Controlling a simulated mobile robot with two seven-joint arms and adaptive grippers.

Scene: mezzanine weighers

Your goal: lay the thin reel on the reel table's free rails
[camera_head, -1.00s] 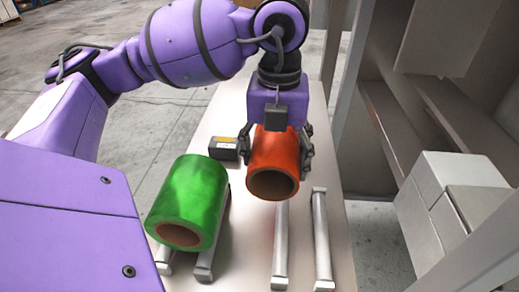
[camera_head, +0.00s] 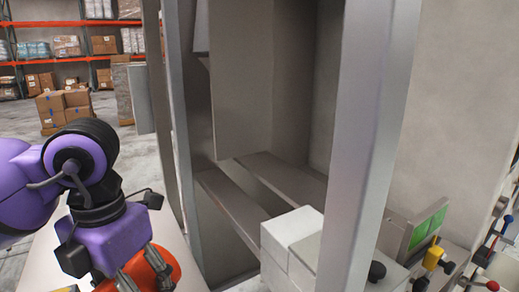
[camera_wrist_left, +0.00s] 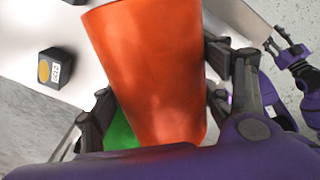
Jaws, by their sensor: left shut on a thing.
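My left gripper (camera_head: 143,272) is shut around an orange reel (camera_head: 166,268) at the lower left of the head view. The left wrist view shows the same orange reel (camera_wrist_left: 150,75) large between the dark fingers. A green reel (camera_wrist_left: 122,133) shows partly behind it; the rest is hidden. The pale reel table (camera_head: 48,262) is only partly in the head view, and its rails are out of that view. A purple arm with a dark gripper (camera_wrist_left: 284,48), apparently my right one, shows at the right of the wrist view; its jaw state is unclear.
In the head view, a grey metal post (camera_head: 360,150) and a stepped pale block (camera_head: 292,245) stand right of the gripper.

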